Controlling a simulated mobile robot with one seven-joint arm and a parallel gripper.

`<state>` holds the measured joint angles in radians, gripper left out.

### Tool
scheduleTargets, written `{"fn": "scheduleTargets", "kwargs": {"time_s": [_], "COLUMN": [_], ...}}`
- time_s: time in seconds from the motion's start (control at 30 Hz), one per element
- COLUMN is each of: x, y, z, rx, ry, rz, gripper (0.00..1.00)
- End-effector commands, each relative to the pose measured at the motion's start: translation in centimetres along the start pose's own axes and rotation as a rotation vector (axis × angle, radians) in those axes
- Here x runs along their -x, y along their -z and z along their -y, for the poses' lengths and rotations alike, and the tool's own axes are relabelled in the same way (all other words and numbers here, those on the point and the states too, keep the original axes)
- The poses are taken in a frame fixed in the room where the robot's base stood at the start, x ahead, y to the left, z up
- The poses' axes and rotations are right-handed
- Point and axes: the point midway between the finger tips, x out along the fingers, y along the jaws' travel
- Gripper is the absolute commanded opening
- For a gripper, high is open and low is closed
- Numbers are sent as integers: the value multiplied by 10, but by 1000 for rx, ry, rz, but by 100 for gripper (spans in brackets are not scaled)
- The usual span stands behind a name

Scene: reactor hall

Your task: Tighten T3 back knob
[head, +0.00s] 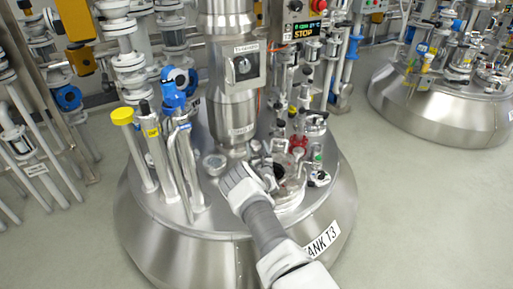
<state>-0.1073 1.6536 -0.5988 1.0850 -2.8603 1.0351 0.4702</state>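Tank T3 (165,235) is a large domed steel vessel with a white "TANK T3" label (322,240) on its front right. A round port (290,196) with a clear, glassy cover sits on the right of its top. Small dark knobs and fittings stand around the port; I cannot tell which is the back knob. My gripper (268,176) is over the top of the tank, at the left edge of the port. Its fingers are small and partly hidden by the hand, so I cannot tell whether they are open, shut or touching a knob.
A thick steel column (229,95) rises behind my gripper. Steel pipes with a yellow cap (122,116) and blue valves (173,90) stand to the left. A control box showing "STOP" (304,30) is behind. A second tank (440,100) stands at right, with clear floor between.

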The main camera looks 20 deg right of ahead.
Motion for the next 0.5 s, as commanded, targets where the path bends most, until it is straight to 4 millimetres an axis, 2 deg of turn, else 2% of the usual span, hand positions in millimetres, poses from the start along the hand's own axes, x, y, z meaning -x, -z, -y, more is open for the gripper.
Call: {"fn": "scheduleTargets", "kwargs": {"time_s": [0.03,0.37,0.5], "x": [0,0,0], "y": [0,0,0], "z": [0,0,-1], "rx": [0,0,0], "ry": [0,0,15], "rz": [0,0,2], "gripper": [68,9,8]}}
